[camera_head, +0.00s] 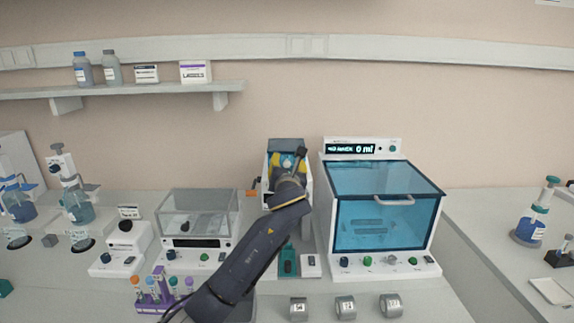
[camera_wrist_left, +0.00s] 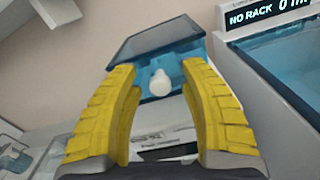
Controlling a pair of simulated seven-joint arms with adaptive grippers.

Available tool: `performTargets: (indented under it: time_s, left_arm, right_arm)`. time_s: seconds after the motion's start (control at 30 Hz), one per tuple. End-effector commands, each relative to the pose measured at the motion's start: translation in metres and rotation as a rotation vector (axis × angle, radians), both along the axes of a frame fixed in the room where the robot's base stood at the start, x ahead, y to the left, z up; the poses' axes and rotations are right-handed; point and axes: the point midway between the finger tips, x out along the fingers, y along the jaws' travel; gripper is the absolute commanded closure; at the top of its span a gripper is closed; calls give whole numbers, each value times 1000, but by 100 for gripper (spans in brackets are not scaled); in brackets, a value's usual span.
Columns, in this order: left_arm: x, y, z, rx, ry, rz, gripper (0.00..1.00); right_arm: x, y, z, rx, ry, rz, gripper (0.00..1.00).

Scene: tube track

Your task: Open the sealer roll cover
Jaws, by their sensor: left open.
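The sealer (camera_head: 305,186) is a white machine in the middle of the bench. Its roll cover (camera_head: 286,145) is a blue tinted box with a dark top; it also shows in the left wrist view (camera_wrist_left: 152,38). A white knob (camera_wrist_left: 160,84) sits on the cover's front. My left gripper (camera_head: 287,162) is in front of the cover, its yellow fingers open on either side of the knob; I see no clear contact. My left arm hides much of the sealer's front. My right gripper is not in view.
A large blue-windowed cabinet (camera_head: 420,258) stands close on the right. A clear-lidded device (camera_head: 184,243) stands on the left. An orange-handled crank (camera_head: 253,186) sticks out left of the sealer. A purple tube rack (camera_head: 152,301) and several rolls (camera_head: 345,307) are at the front.

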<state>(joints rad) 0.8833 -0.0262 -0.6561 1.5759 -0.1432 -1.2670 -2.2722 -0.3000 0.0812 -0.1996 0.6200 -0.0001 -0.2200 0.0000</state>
Motion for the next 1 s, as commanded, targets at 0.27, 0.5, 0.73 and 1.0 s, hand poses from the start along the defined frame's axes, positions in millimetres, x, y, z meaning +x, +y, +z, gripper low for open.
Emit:
performTargets:
  time_s: [0.27, 0.5, 0.73, 1.0]
  left_arm:
    - [0, 0, 0, 0, 0, 0, 59]
    - [0, 0, 0, 0, 0, 0, 87]
    - [0, 0, 0, 0, 0, 0, 100]
    - [0, 0, 0, 0, 0, 0, 100]
  right_arm:
    - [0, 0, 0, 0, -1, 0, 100]
    - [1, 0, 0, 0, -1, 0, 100]
    - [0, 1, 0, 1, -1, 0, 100]
    - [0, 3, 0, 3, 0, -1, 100]
